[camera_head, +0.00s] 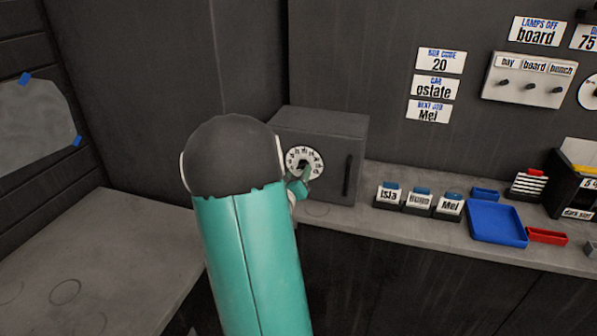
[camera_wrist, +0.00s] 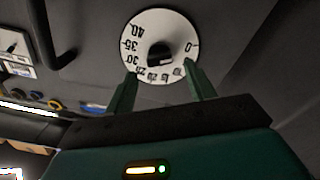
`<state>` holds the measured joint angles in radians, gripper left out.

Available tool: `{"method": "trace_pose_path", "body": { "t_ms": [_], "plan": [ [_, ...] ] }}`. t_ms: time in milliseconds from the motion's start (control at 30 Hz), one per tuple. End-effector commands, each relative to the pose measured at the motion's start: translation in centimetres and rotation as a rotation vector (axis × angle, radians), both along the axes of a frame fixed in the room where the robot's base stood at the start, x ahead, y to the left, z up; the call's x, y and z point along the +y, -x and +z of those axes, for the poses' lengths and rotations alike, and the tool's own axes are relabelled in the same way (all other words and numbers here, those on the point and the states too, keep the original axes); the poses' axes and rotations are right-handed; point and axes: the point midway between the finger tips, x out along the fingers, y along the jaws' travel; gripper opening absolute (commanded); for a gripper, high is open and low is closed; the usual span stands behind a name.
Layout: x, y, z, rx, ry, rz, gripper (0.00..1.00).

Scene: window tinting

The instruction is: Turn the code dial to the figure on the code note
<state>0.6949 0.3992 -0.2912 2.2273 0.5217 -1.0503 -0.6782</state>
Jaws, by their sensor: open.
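The code dial (camera_head: 304,161) is a round white disc with black figures and a dark centre knob, on the front of a grey box (camera_head: 330,124). It shows rotated in the wrist view (camera_wrist: 146,25), with 0, 30, 35 and 40 readable. Which figure the knob (camera_wrist: 160,54) points at, I cannot tell. The code note (camera_head: 440,61) on the wall reads 20 under a blue heading. My gripper (camera_head: 303,181) is at the dial's lower edge. In the wrist view my gripper (camera_wrist: 161,72) is open, its fingertips either side of the dial's near edge, the knob just beyond, apparently not gripped.
The box has a dark vertical handle (camera_head: 348,176) right of the dial. Name stands (camera_head: 419,201), a blue tray (camera_head: 497,224) and a red tray (camera_head: 547,236) sit on the bench to the right. The left bench (camera_head: 110,245) has clear room.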

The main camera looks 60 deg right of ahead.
Motion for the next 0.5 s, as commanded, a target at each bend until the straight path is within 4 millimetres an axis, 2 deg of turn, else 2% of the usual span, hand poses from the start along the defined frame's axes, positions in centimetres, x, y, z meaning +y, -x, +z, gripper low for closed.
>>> {"method": "trace_pose_path", "body": {
  "t_ms": [100,200,500],
  "plan": [
    [-1.6,-0.3,0.0,0.000,0.000,-0.001,0.55],
    [-2.3,-0.4,0.0,0.000,0.000,0.000,0.55],
    [-2.5,-0.4,0.0,0.000,0.000,0.001,0.55]
  ]
}}
